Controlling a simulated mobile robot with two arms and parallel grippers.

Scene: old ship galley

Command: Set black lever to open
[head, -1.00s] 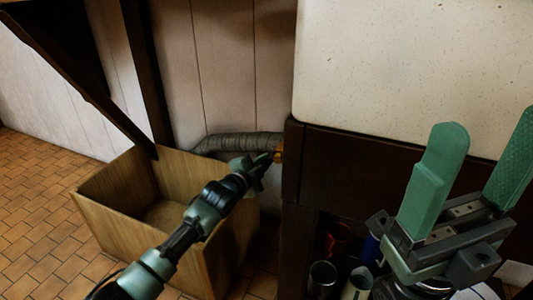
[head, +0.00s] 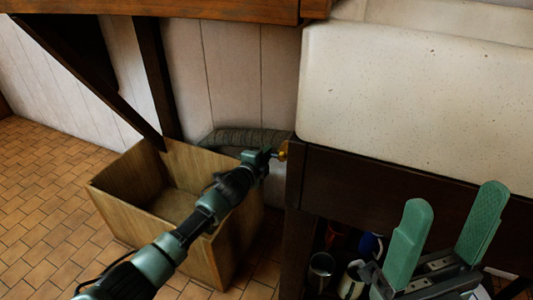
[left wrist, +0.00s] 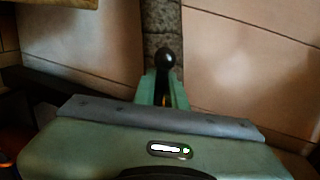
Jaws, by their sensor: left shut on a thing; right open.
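The black lever (left wrist: 166,58) shows in the left wrist view as a dark rounded knob, directly in front of a grey ribbed pipe. My left gripper (left wrist: 165,92) is shut on the lever, with a green finger on either side just below the knob. My right gripper (head: 445,240) is open and empty in front of the cabinet at the right.
A wooden box (head: 125,190) stands open under my left arm. The ribbed pipe (head: 240,137) runs behind it along the wall. A white sink (head: 400,90) sits above the dark cabinet frame (head: 390,180). Cups (head: 321,268) stand below. The tiled floor at left is clear.

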